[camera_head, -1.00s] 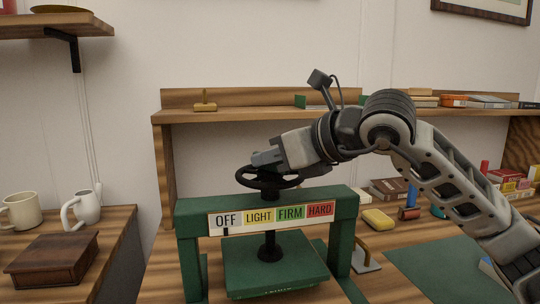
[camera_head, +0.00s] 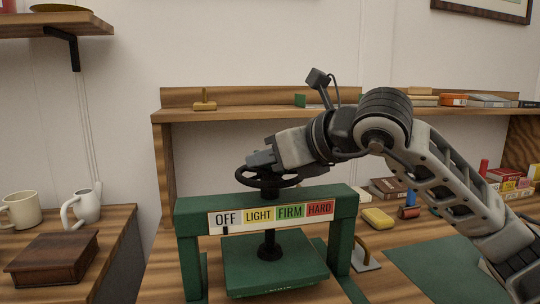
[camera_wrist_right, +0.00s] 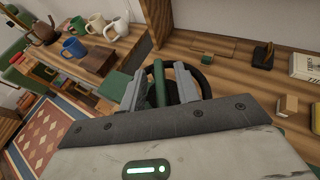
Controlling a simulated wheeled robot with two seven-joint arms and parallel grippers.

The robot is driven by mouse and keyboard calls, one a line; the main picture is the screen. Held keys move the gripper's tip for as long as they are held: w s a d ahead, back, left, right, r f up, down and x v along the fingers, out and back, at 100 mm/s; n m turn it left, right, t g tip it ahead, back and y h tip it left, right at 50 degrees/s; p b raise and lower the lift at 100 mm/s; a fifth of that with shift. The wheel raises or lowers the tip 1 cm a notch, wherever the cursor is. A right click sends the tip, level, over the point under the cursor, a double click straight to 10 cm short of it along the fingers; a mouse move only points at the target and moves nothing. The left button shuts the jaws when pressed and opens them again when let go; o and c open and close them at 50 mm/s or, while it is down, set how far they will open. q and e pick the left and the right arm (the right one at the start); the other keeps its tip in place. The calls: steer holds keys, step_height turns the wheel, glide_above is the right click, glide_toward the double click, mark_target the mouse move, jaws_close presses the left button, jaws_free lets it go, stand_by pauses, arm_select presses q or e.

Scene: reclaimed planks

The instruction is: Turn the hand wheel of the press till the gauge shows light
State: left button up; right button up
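The green press (camera_head: 190,232) stands on the bench, with a label strip reading OFF, LIGHT, FIRM and HARD across its beam. The small black pointer (camera_head: 226,230) sits under OFF, near its right end. The black hand wheel (camera_head: 290,180) lies flat above the beam; part of its rim also shows in the right wrist view (camera_wrist_right: 206,82). My right gripper (camera_head: 260,163) is down at the wheel's far left side. In the wrist view its fingers (camera_wrist_right: 158,92) stand apart, with the green beam seen between them; whether they touch the wheel is unclear. My left gripper is not in view.
A shelf (camera_head: 240,115) runs behind the press. A yellow block (camera_head: 378,218) and a metal stand with a brass handle (camera_head: 364,258) are right of it. A wooden box (camera_head: 52,258) and mugs (camera_head: 82,208) are on the left table.

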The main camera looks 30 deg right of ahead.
steer(key=b+v, duration=0.1)
steer(key=v, duration=1.5)
steer(key=shift+b, duration=0.3)
stand_by(0.5)
